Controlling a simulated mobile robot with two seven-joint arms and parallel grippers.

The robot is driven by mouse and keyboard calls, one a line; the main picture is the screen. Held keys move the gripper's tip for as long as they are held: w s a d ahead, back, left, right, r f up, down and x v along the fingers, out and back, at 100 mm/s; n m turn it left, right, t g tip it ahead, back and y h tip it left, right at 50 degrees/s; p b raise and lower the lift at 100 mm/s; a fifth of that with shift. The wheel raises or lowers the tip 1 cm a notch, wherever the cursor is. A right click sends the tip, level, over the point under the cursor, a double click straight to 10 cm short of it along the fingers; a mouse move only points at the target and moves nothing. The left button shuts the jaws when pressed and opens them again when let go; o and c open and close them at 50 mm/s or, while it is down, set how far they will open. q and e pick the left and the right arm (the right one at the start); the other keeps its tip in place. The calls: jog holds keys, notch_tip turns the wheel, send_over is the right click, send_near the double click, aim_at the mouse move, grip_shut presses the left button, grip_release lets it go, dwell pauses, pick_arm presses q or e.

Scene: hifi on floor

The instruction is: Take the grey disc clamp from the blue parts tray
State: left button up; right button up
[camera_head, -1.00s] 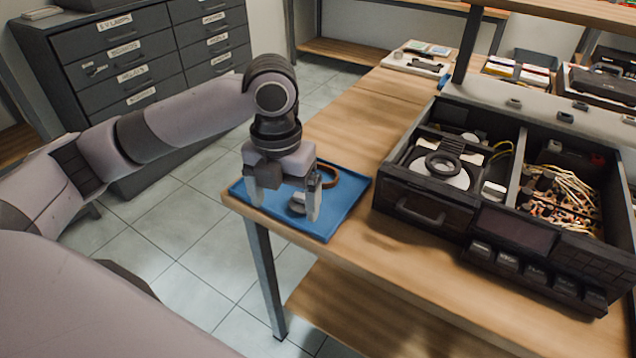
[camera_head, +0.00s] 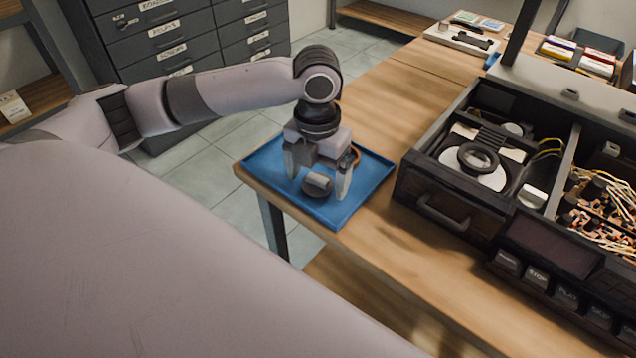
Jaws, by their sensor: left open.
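The grey disc clamp (camera_head: 319,183) is a small round piece with a darker base, in the blue parts tray (camera_head: 347,211) at the table's near left corner. My left gripper (camera_head: 316,189) points down over the tray with its fingers open. In the picture the clamp shows between the two fingertips, and the fingers do not appear closed on it. I cannot tell how far above the tray floor the tips are. My right gripper is not in view.
A brown ring (camera_head: 355,157) lies in the tray behind the right finger, partly hidden. The opened hi-fi deck (camera_head: 448,213) with a disc mechanism and loose wires stands to the right on the wooden table (camera_head: 385,110). Grey drawer cabinets (camera_head: 165,50) stand behind my arm.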

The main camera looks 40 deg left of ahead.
pick_arm(q)
jog(key=c, duration=1.1)
jog(key=shift+c, duration=0.2)
jog(key=shift+r, duration=0.1)
